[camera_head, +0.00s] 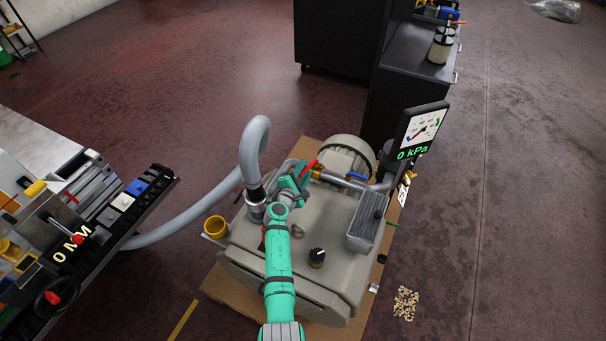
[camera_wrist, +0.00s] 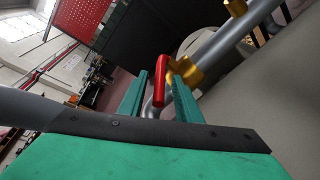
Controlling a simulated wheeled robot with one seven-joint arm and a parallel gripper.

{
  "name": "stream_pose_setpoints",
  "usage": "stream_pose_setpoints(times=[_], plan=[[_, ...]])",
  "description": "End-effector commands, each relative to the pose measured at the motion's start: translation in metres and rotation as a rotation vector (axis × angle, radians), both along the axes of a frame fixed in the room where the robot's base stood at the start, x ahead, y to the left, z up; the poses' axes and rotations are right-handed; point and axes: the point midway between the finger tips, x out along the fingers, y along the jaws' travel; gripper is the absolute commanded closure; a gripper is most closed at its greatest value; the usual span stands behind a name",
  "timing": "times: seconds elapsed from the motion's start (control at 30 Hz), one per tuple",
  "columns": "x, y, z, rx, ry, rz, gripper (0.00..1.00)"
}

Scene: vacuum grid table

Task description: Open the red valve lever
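The red valve lever (camera_head: 308,167) stands out near the top of the grey vacuum pump (camera_head: 325,225), by a brass fitting on its pipe. In the wrist view the red lever (camera_wrist: 160,82) points upward between the two green fingers of my gripper (camera_wrist: 158,95), with the brass valve body (camera_wrist: 183,72) just to its right. My gripper (camera_head: 298,181) is open around the lever, and gaps show between the lever and the fingers.
A blue lever (camera_head: 357,175) sits to the right on the same pipe. A gauge (camera_head: 422,130) reading 0 kPa stands right of the pump. A thick grey hose (camera_head: 190,222) runs left to the grid table (camera_head: 150,205). A black cabinet (camera_head: 345,35) stands behind.

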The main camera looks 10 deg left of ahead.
Motion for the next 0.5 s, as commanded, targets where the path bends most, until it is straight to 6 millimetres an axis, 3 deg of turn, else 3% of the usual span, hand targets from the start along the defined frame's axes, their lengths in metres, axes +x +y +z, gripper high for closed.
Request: stream_pose_setpoints(times=[0.23,0.5], plan=[[-0.02,0.003,0.004,0.0,-0.001,0.001,0.69],[-0.067,0.009,0.013,0.0,0.0,0.001,0.69]])
